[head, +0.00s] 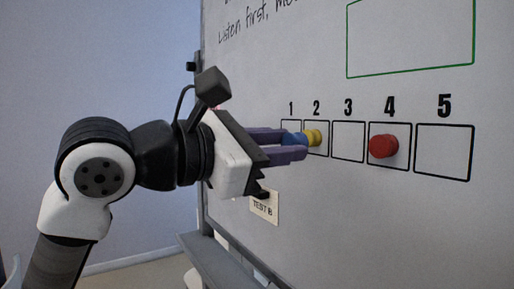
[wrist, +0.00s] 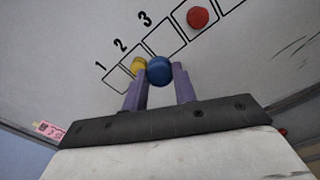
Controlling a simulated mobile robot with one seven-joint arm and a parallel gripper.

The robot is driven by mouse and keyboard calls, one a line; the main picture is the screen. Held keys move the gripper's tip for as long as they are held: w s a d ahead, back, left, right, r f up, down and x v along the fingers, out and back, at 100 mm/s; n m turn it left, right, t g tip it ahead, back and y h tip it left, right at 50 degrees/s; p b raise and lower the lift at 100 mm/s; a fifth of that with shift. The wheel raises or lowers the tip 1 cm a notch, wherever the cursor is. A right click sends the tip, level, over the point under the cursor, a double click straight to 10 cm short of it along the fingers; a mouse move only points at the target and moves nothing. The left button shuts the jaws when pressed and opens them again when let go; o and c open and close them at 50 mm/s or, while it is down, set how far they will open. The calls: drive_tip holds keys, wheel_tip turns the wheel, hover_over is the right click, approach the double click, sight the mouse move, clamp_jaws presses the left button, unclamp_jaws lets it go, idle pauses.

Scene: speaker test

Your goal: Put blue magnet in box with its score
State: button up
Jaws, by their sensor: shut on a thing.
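The blue magnet (head: 291,139) is between the purple fingers of my gripper (head: 295,144), which is shut on it. In the wrist view the blue magnet (wrist: 159,70) shows as a round disc between the fingertips (wrist: 161,78). It is in front of the whiteboard near boxes 1 and 2; I cannot tell whether it touches the board. A yellow magnet (head: 314,138) is at box 2 (head: 317,154), just beyond the blue one. A red magnet (head: 383,146) is in box 4 (head: 390,163). Box 1 (head: 289,124) is partly hidden by my gripper; boxes 3 (head: 348,142) and 5 (head: 443,153) are empty.
The whiteboard (head: 400,220) fills the right side of the head view. A green outlined rectangle (head: 348,52) and handwriting (head: 257,27) are above the boxes. A "TEST B" label (head: 264,207) is below my gripper, and a grey ledge (head: 225,265) runs along the board's lower edge.

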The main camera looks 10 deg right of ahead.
sight(347, 141)
drive_tip(key=shift+s+x, duration=0.15)
drive_tip(key=shift+x, duration=1.1)
drive_tip(key=shift+s+x, duration=0.2)
drive_tip(key=shift+x, duration=1.1)
drive_tip(key=shift+s+x, duration=0.15)
drive_tip(key=shift+x, duration=1.1)
drive_tip(key=shift+x, duration=0.75)
drive_tip(key=o, duration=1.3)
drive_tip(key=shift+b+v, duration=0.3)
drive_tip(key=shift+v, duration=3.2)
